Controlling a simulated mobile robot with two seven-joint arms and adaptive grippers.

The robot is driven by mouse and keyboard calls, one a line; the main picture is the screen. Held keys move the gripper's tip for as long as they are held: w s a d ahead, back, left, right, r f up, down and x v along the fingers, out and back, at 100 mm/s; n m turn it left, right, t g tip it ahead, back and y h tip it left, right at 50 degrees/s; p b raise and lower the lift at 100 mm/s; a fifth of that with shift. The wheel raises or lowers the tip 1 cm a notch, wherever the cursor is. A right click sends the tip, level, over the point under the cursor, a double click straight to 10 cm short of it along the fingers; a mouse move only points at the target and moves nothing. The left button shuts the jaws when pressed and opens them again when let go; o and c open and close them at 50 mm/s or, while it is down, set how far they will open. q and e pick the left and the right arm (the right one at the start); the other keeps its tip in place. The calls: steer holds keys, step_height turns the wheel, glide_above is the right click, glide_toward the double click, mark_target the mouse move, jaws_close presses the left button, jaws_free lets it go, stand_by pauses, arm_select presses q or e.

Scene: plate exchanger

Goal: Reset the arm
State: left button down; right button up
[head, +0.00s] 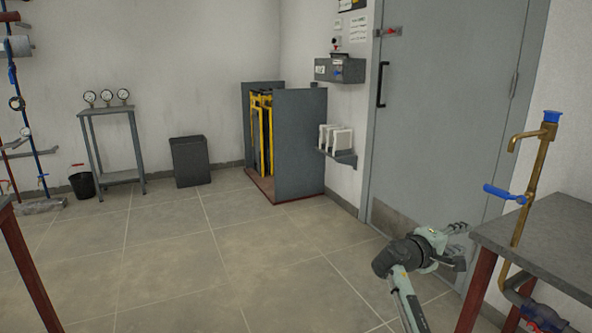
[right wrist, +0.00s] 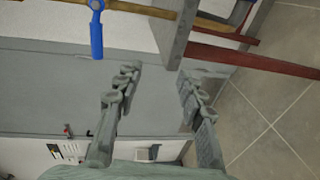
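My right gripper (head: 466,245) is at the lower right of the head view, at the end of my right arm. In the right wrist view its two fingers (right wrist: 158,82) are spread apart with nothing between them. In the head view it is left of the grey workbench (head: 560,228), in front of the grey door (head: 450,110). It does not appear to hold anything. My left gripper and left arm are not in the head view.
A brass pipe (head: 530,185) with a blue lever valve (head: 503,193) stands at the bench's left edge, close to my right gripper. It also shows in the right wrist view, with the blue handle (right wrist: 96,35). The tiled floor (head: 200,260) is clear in the middle.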

steer(key=s+a+f+g+y, duration=0.1)
steer(key=s+a+f+y, duration=0.15)
steer(key=s+f, duration=0.5)
steer(key=s+a+f+y, duration=0.1)
steer(key=s+f+y, duration=0.25)
steer(key=f, duration=0.75)
steer(key=s+a+f+g+y, duration=0.1)
steer(key=s+f+y, duration=0.1)
steer(key=s+f, duration=0.6)
steer(key=s+a+f+m+y, duration=0.1)
steer(key=s+a+f, duration=0.2)
steer(key=s+f, duration=0.1)
steer(key=s+a+f+m+g+y, duration=0.1)
steer(key=s+a+f+y, duration=0.1)
steer(key=s, duration=0.5)
steer(key=s+a+f+m+g+y, duration=0.1)
steer(key=s+a+f+y, duration=0.1)
steer(key=s+a+f, duration=0.2)
step_height(320, 180, down, 2)
steer(key=shift+s, duration=1.2)
steer(key=shift+a, duration=0.15)
